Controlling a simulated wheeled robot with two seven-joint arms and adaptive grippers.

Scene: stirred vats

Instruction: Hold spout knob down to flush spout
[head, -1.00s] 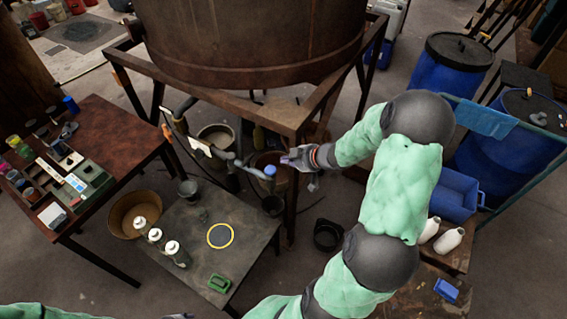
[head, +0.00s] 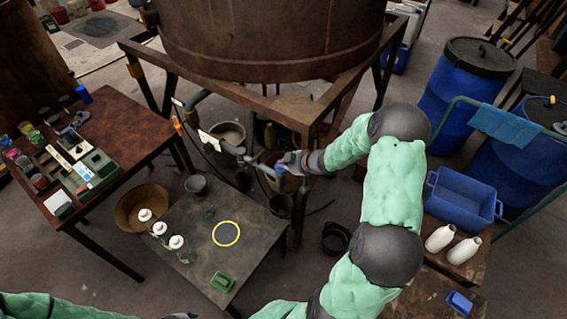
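The spout is a grey-blue pipe (head: 262,172) below the big rusty vat, with a small blue knob (head: 280,168) at its right end. My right gripper (head: 284,163) is at the knob, coming from the right. Its fingers overlap the knob in this view, and I cannot tell whether they touch it or how far they are apart. My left arm shows at the bottom left; only a dark tip, probably my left gripper (head: 181,316), shows at the bottom edge, too cut off to read.
The vat (head: 255,45) stands on a rusty frame with legs near the spout. A low table (head: 200,240) holds bottles, a yellow-ringed disc (head: 226,233) and a green item. A blue crate (head: 463,198) and blue barrels stand at the right.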

